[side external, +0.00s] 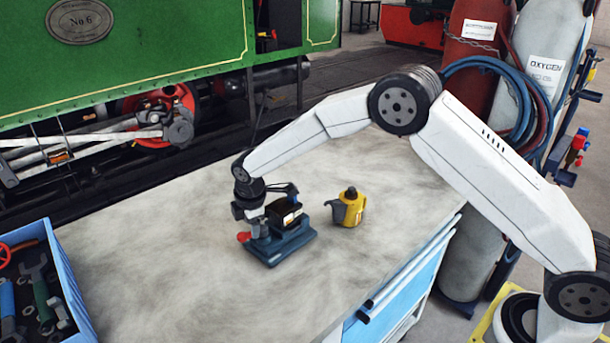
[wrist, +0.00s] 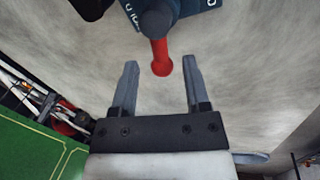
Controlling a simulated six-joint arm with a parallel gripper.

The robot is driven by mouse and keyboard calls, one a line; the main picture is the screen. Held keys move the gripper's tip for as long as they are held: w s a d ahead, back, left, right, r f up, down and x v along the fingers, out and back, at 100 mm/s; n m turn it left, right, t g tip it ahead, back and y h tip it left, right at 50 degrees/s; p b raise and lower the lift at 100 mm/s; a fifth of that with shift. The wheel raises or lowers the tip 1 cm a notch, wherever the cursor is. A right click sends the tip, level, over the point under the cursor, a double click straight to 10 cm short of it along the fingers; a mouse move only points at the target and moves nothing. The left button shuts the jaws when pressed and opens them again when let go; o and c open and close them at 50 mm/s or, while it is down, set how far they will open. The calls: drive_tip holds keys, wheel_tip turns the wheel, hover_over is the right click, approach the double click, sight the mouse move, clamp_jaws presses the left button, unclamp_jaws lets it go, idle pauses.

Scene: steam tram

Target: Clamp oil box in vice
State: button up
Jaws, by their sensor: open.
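The blue vice (side external: 285,246) stands on the workbench, and its dark blue body also shows at the top of the wrist view (wrist: 188,8). Its red handle (side external: 243,237) sticks out at the left. A small black box with an orange mark, apparently the oil box (side external: 286,212), sits at the top of the vice; I cannot tell how tightly the jaws hold it. My gripper (side external: 250,222) is at the handle side of the vice. In the wrist view my gripper (wrist: 160,64) is open, with the red handle's end (wrist: 161,66) between its fingertips, apparently clear of both.
A yellow oil can (side external: 354,208) with a grey spout stands right of the vice. A blue crate of tools (side external: 72,285) is at the bench's left end. The bench top (side external: 170,240) is clear between crate and vice. Gas cylinders (side external: 475,50) stand behind my arm.

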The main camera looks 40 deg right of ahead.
drive_tip(key=shift+w+f, duration=0.25)
drive_tip(key=shift+f, duration=0.95)
clamp_jaws()
